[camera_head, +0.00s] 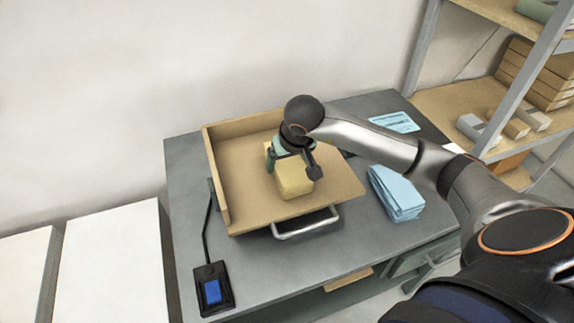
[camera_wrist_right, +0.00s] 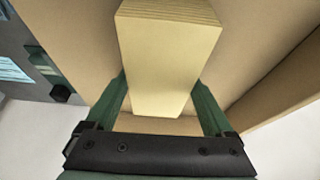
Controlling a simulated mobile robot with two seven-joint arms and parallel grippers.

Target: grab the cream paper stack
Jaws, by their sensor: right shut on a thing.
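The cream paper stack (camera_head: 295,180) is a thick yellowish block over the wooden tray (camera_head: 237,190) on the grey table. My right gripper (camera_head: 290,165) reaches down over it from above and is shut on it. In the right wrist view, the stack (camera_wrist_right: 168,60) sits between the two green fingers of my right gripper (camera_wrist_right: 163,105), with its layered edge at the top of the picture. I cannot tell whether the stack touches the tray floor. My left gripper is not in view.
A light blue paper stack (camera_head: 396,192) lies right of the tray. A black pedal with a blue button (camera_head: 212,291) is at the table's front left. A metal handle (camera_head: 306,224) is at the tray's front. A shelf with boxes (camera_head: 535,75) stands at the right.

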